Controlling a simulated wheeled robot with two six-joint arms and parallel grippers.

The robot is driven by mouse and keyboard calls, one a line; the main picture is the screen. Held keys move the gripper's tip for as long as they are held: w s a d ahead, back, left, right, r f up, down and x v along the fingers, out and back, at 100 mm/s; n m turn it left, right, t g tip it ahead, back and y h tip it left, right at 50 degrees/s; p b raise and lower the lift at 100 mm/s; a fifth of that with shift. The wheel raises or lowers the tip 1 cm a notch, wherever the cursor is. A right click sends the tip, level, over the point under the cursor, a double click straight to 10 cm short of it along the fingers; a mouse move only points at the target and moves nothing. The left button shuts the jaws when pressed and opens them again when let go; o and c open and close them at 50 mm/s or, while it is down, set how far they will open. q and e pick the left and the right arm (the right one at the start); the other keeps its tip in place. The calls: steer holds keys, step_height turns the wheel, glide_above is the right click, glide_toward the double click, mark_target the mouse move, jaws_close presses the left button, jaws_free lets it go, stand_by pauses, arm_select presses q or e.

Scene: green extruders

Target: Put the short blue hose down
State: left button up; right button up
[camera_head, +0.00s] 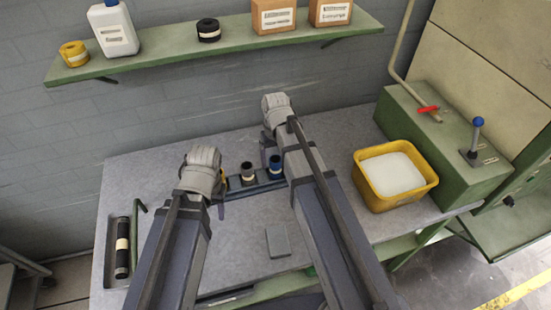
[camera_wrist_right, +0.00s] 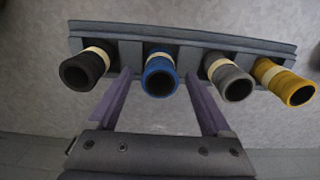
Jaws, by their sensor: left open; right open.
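The short blue hose (camera_wrist_right: 160,75), with a cream band, sits in a slot of the dark rack (camera_wrist_right: 185,38), between a black hose (camera_wrist_right: 84,69) and a grey hose (camera_wrist_right: 231,80). In the head view the blue hose (camera_head: 275,164) stands upright in the rack (camera_head: 262,184) on the bench. My right gripper (camera_wrist_right: 160,88) is open. Its two purple fingers lie on either side of the blue hose with gaps showing. In the head view its fingers are mostly hidden by its wrist. My left gripper (camera_head: 219,198) is open at the rack's left end, its fingers partly hidden.
A yellow hose (camera_wrist_right: 287,82) sits at the rack's end. A long black hose (camera_head: 122,248) lies in a tray at the bench's left. A grey square block (camera_head: 278,241) lies in front. A yellow bin (camera_head: 408,203) stands at the right. A shelf (camera_head: 165,66) hangs above.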

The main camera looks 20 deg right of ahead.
step_height(320, 180, up, 8)
steer(key=p, duration=0.7)
steer(key=s+a+n+h, duration=0.1)
steer(key=s+a+n, duration=0.2)
steer(key=s+a, duration=0.7)
steer(key=s, duration=0.4)
steer(key=shift+s, duration=0.2)
step_height(320, 180, down, 4)
steer(key=b, duration=0.3)
steer(key=shift+r+b, duration=0.2)
steer(key=shift+b, duration=0.2)
